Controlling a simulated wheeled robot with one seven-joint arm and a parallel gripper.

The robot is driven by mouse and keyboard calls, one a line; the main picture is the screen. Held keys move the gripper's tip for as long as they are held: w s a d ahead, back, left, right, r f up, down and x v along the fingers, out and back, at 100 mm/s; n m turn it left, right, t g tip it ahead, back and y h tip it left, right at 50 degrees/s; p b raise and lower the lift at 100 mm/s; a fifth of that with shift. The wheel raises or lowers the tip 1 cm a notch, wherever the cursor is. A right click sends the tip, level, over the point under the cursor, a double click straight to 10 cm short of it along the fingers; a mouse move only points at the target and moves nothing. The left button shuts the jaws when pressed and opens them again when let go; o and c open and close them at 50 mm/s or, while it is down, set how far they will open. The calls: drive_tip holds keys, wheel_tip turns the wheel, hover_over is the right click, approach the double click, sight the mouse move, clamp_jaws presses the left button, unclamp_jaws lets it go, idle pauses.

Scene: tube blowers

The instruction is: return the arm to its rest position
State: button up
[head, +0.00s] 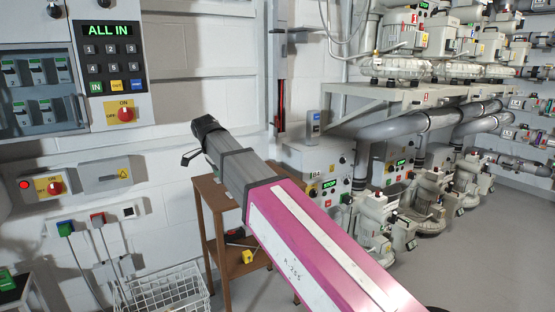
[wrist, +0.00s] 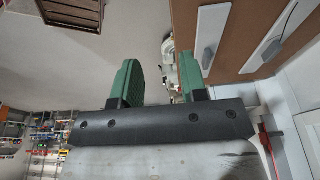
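My arm, a magenta and grey link (head: 315,235), reaches from the lower right up to the left in the head view. Its black far end (head: 205,127) is in front of the white wall, right of the keypad panel. In the wrist view my gripper (wrist: 158,80) has two green fingers standing well apart. No held thing shows between them, only floor and a bit of pale machinery behind. The finger pads are not clear in the head view.
A brown wooden stand (head: 218,215) is below and behind the arm. A white wire basket (head: 165,292) is at lower left. The keypad panel (head: 112,60) is on the wall at left. Blower machines (head: 375,215) line the right. Grey floor (head: 480,255) is clear at lower right.

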drive_tip(key=d+f+n+g+y, duration=0.1)
drive_tip(key=d+f+n, duration=0.5)
drive_tip(key=d+f, duration=1.6)
drive_tip(key=s+d+f+n, duration=0.2)
drive_tip(key=s+d+f, duration=0.3)
drive_tip(key=d+f, duration=0.2)
drive_tip(key=s+d+f+n+y, duration=0.1)
drive_tip(key=s+d+f+n, duration=0.2)
drive_tip(key=s+d+f, duration=0.2)
drive_tip(key=d+f, duration=0.2)
drive_tip(key=d, duration=0.2)
drive_tip(key=shift+s+d+n, duration=0.25)
drive_tip(key=shift+d+n, duration=0.05)
drive_tip(key=shift+d, duration=0.1)
